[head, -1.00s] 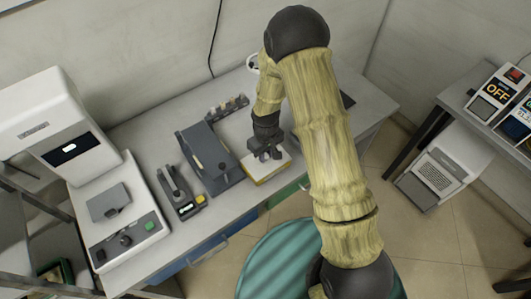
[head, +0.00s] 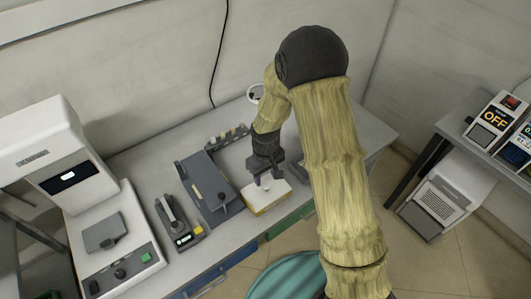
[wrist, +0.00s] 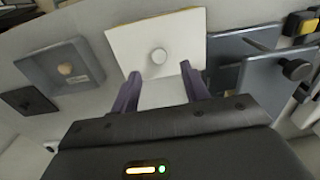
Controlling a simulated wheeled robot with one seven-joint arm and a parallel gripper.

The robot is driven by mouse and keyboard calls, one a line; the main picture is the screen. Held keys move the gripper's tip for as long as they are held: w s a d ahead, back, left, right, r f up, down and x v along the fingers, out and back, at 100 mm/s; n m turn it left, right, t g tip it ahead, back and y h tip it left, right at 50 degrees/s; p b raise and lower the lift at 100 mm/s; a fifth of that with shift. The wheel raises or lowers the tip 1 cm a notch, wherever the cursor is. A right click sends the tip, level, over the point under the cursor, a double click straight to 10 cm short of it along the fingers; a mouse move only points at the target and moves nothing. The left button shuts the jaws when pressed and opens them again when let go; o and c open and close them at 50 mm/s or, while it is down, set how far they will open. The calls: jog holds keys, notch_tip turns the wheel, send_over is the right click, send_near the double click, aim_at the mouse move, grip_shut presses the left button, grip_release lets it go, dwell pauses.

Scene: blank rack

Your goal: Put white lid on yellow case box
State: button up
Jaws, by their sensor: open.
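The yellow case box (head: 262,211) stands near the front edge of the bench, with the white lid (head: 270,193) lying on its top. In the wrist view the white lid (wrist: 185,38) has a round pale knob (wrist: 158,56) and a thin yellow edge around it; it looks about square with the box, though I cannot tell how tightly it seats. My gripper (head: 265,181) is just above the lid. In the wrist view my gripper (wrist: 161,71) has its two purple fingers spread with nothing between them, and the knob is beyond the fingertips.
A grey case with a black knob (head: 210,187) lies left of the box. A black handheld device (head: 176,219) and a large white instrument (head: 105,230) stand further left.

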aim_at(266, 186)
notch_tip(266, 186, up, 12)
jog(key=b, duration=0.1)
jog(key=shift+f, duration=0.1)
dwell(0.9)
jog(key=s+d+r+m+t, duration=0.2)
jog(key=s+d+m, duration=0.5)
jog(key=s+d, duration=0.5)
jog(key=shift+s+d+r+t, duration=0.3)
jog(key=shift+s+d+r, duration=0.05)
jog(key=shift+d+r, duration=0.5)
jog(key=shift+c, duration=0.5)
